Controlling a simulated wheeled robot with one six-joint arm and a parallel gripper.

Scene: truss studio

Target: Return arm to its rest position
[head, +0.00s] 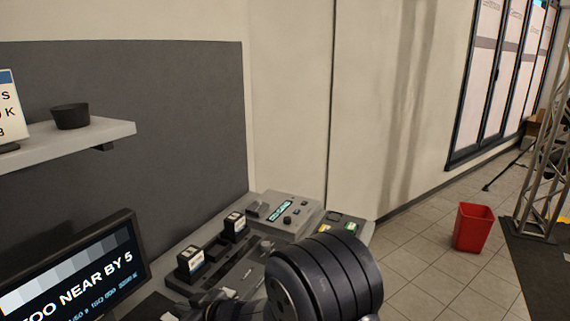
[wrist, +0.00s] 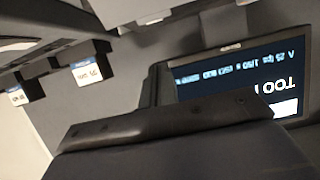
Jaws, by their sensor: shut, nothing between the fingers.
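My arm shows in the head view as a dark ribbed joint at the bottom centre, in front of the grey control desk (head: 240,283). My gripper (wrist: 160,72) shows in the wrist view as a dark bar with upright fingers close together. It is shut and empty. The wrist picture is upside down, and the monitor (wrist: 235,80) lies just beyond the fingers at the right. Whether they touch it I cannot tell. The gripper's fingertips cannot be made out in the head view.
Two labelled dark blocks (head: 190,263) (head: 235,226) stand on the desk. A monitor (head: 75,270) is at the lower left, under a wall shelf (head: 60,147) with a dark bowl (head: 71,116). A red bin (head: 473,227) and a metal truss (head: 548,165) stand on the right; tiled floor between is clear.

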